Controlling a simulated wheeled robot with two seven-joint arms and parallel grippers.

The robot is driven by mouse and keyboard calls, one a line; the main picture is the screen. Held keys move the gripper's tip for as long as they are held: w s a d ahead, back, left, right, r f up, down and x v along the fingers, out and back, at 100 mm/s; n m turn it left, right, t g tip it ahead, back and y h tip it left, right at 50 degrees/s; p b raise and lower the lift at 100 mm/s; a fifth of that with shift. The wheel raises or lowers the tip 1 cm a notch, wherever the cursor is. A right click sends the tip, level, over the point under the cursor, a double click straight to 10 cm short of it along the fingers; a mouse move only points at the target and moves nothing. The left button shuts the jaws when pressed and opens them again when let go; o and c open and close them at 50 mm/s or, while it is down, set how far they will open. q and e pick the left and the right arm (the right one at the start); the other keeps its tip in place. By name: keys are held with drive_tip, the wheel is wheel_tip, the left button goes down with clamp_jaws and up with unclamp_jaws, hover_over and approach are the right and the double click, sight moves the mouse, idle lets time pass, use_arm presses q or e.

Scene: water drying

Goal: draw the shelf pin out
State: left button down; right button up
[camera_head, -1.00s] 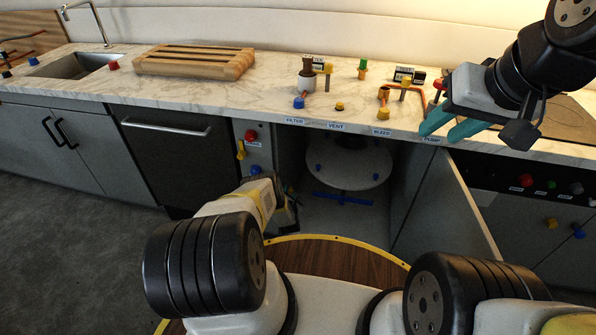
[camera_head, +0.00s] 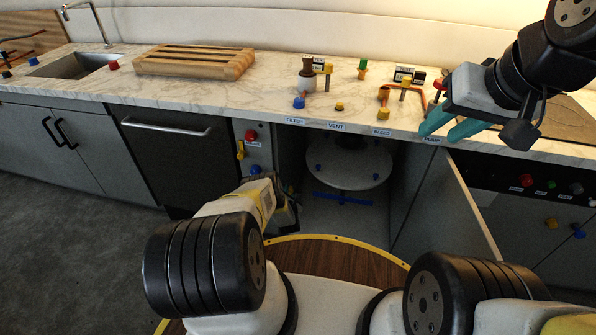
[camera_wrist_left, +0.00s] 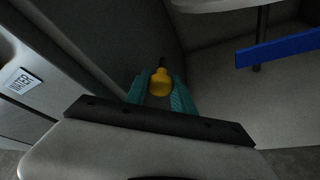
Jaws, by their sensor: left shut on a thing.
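The shelf pin, seen as a yellow knob (camera_wrist_left: 160,82) with a dark tip, is between the teal fingers of my left gripper (camera_wrist_left: 160,92) in the left wrist view. The fingers are shut on its sides. It is close to a dark cabinet wall; whether it is seated in a hole cannot be told. In the head view my left gripper is mostly hidden behind its own arm, inside the left side of the open cabinet. My right gripper (camera_head: 451,126) is open and empty above the counter's front edge.
A white round shelf (camera_head: 347,170) with a blue bar (camera_head: 342,199) below it is in the cabinet. The bar also shows in the left wrist view (camera_wrist_left: 280,47). An open door (camera_head: 450,205) stands at right. A cutting board (camera_head: 194,64) lies on the counter.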

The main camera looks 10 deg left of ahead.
use_arm(q)
drive_tip(key=shift+s, duration=1.7)
drive_tip(key=c, duration=1.3)
unclamp_jaws()
drive_tip(key=shift+a, duration=0.1)
drive_tip(key=shift+c, duration=0.2)
drive_tip(key=shift+s, duration=0.15)
drive_tip(key=v, duration=0.7)
drive_tip(key=shift+s, duration=0.3)
drive_tip(key=shift+s, duration=0.1)
